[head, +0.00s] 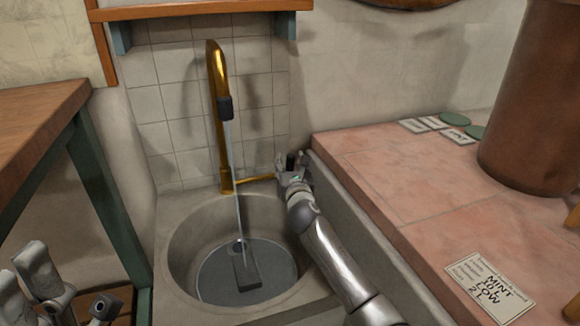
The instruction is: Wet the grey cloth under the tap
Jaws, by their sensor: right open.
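The brass tap (218,115) rises behind a round stone sink (180,250), and a thin stream of water (237,190) runs from its black nozzle. A small dark grey piece, seemingly the grey cloth (247,274), lies in the basin where the stream comes down. My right gripper (291,166) is open at the sink's back right, by the end of the tap's brass lever (255,179). I cannot tell whether it touches the lever. My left gripper (62,288) is partly in view at the lower left, away from the sink, and its jaw opening is unclear.
A pink stone counter (400,185) runs along the right, with a large brown vessel (525,110), small labels (435,123) and a written card (490,288). A wooden table (40,110) with green legs stands left. A wooden shelf (200,8) hangs above the tap.

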